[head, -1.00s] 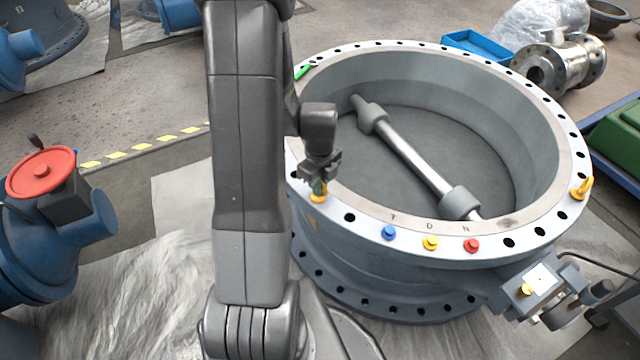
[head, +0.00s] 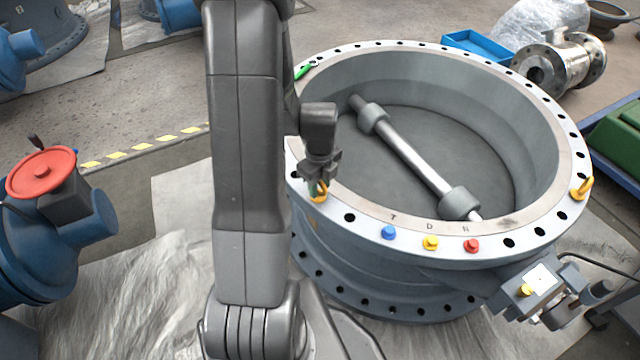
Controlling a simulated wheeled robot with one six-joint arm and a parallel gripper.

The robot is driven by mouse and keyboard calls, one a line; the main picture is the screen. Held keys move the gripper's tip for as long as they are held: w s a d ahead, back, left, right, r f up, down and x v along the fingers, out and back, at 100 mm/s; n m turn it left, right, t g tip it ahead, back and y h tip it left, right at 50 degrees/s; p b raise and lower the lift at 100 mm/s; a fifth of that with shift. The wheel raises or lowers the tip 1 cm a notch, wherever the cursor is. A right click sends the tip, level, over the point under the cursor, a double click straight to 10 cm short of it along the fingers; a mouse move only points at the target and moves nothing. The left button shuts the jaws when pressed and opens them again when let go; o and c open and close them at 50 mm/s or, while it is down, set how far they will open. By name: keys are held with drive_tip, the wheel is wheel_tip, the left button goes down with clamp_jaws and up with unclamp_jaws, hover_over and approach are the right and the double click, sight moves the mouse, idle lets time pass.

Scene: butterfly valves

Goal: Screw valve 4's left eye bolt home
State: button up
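Valve 4 appears to be the large grey ring-shaped valve body (head: 395,285) with a pale flange on top. Its left eye bolt (head: 320,197), yellow, sits at the flange's left front edge, partly hidden by my gripper. My gripper (head: 318,186) points down right over this eye bolt, with its fingertips at the eye. The fingers are too small and overlapped to show whether they grip it. A second yellow eye bolt (head: 582,188) stands at the flange's right side.
Blue (head: 389,232), yellow (head: 431,243) and red (head: 472,245) plugs sit along the front flange. A green object (head: 304,71) lies on the flange's far left. A shaft (head: 415,162) crosses the bore. An actuator (head: 540,290) juts out at the right front.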

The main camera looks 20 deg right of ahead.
wheel_tip(320, 180, up, 14)
drive_tip(key=p, duration=0.3)
drive_tip(key=shift+f, duration=0.2)
wheel_tip(320, 180, down, 14)
drive_tip(key=b, duration=0.3)
idle(0.3)
drive_tip(key=shift+r, duration=0.1)
drive_tip(key=shift+s, duration=0.1)
drive_tip(key=n, duration=0.5)
drive_tip(key=shift+d, duration=0.1)
drive_tip(key=shift+w+n+b, duration=0.25)
drive_tip(key=shift+n+b, duration=0.1)
drive_tip(key=shift+n, duration=1.35)
idle(0.3)
idle(0.4)
